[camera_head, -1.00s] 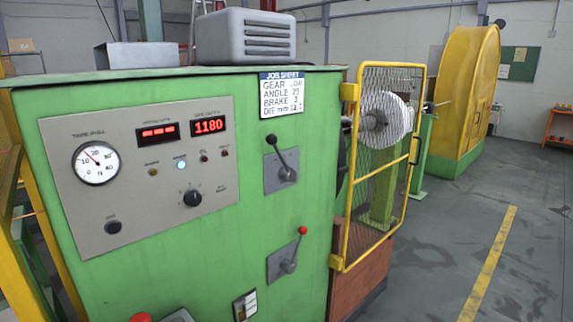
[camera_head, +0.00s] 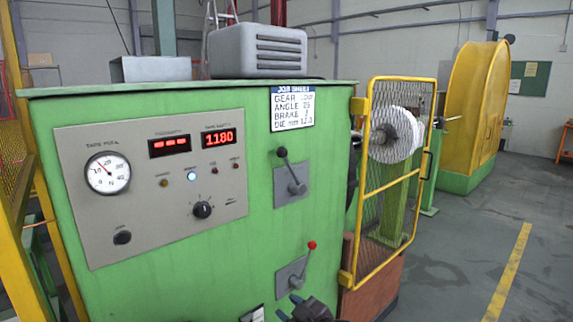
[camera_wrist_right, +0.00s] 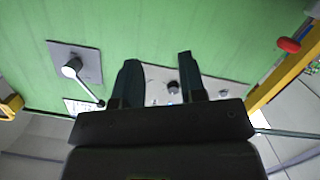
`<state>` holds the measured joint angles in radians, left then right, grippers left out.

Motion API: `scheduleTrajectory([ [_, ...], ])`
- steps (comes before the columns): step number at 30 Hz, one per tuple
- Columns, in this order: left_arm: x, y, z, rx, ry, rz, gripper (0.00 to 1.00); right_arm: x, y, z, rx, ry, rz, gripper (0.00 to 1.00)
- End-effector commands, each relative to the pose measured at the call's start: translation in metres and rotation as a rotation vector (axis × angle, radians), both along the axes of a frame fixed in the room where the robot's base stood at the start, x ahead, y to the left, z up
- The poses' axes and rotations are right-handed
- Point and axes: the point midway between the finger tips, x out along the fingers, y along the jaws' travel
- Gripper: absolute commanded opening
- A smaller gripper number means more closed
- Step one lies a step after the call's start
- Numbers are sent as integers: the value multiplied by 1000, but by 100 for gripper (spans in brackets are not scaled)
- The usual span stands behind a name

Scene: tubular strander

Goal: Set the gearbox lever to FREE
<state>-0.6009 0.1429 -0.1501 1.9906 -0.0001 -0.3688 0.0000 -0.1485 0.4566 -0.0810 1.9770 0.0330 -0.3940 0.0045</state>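The green cabinet carries two levers on grey plates. The upper lever (camera_head: 293,176) has a black knob and leans up and to the left. The lower lever (camera_head: 299,269) has a red knob and leans up and to the right. I cannot read a label saying which is the gearbox lever. My right gripper (camera_head: 288,307) is at the bottom edge, below the red-knobbed lever and apart from it. In the right wrist view its fingers (camera_wrist_right: 158,60) are spread and empty, with the black-knobbed lever (camera_wrist_right: 85,83) to their left. My left gripper is out of view.
A job sheet (camera_head: 293,107) hangs above the upper lever. The control panel (camera_head: 150,215) with gauge, displays and knob is to the left. A yellow mesh guard (camera_head: 391,185) stands right of the levers. A red button (camera_wrist_right: 289,45) shows in the right wrist view.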

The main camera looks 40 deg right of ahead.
Motion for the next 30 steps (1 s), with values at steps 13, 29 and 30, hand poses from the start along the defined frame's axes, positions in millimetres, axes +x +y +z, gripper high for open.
scheduleTrajectory([
  [13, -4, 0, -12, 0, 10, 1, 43, 109, -92, 256, -211, -268, -60, 38],
  [29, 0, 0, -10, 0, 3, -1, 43, 123, -132, 284, -107, -175, -165, 38],
  [30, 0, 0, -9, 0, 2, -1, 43, 128, -132, 284, -107, -175, -165, 38],
])
